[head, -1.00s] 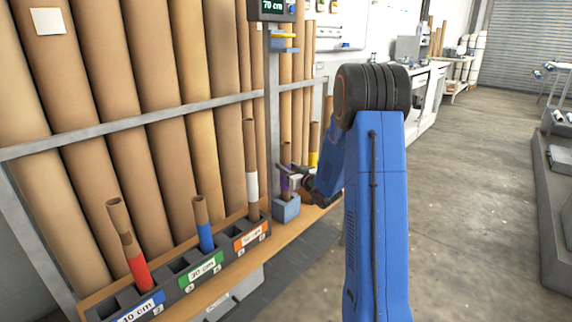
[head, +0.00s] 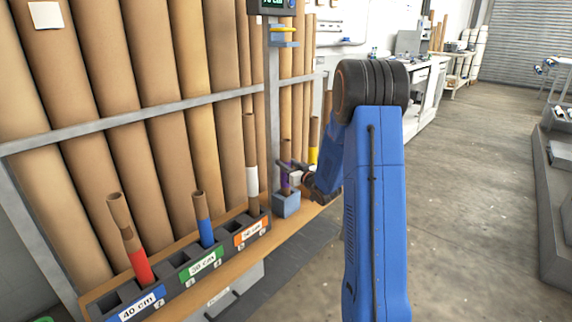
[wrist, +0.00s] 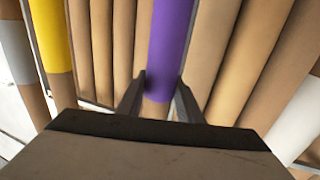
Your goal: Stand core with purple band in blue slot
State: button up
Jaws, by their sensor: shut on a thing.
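The brown core with a purple band (head: 286,181) stands upright at the grey post, its lower end at the blue-grey block (head: 286,206). Whether it rests in the block is hard to tell. In the wrist view the purple band (wrist: 172,35) rises between the fingers. My gripper (wrist: 160,88) is shut on this core; in the head view my gripper (head: 288,167) is small and partly hidden by my arm. The blue slot section, labelled 40 cm (head: 137,305), is at the near left end of the dark rack. A red-banded core (head: 139,265) leans by that section.
The rack also has a green-labelled section (head: 202,267) with a blue-banded core (head: 205,232) and an orange-labelled section (head: 250,233) with a white-banded core (head: 252,182). Tall brown tubes (head: 150,100) stand behind a grey rail (head: 130,122). Open floor (head: 480,200) lies right.

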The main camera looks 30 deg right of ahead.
jog(key=shift+f, duration=2.25)
jog(key=o, duration=1.1)
jog(key=shift+o, duration=0.2)
jog(key=shift+s, duration=0.1)
jog(key=s+d, duration=0.1)
jog(key=s, duration=1.6)
jog(key=shift+d, duration=0.25)
jog(key=shift+s, duration=0.1)
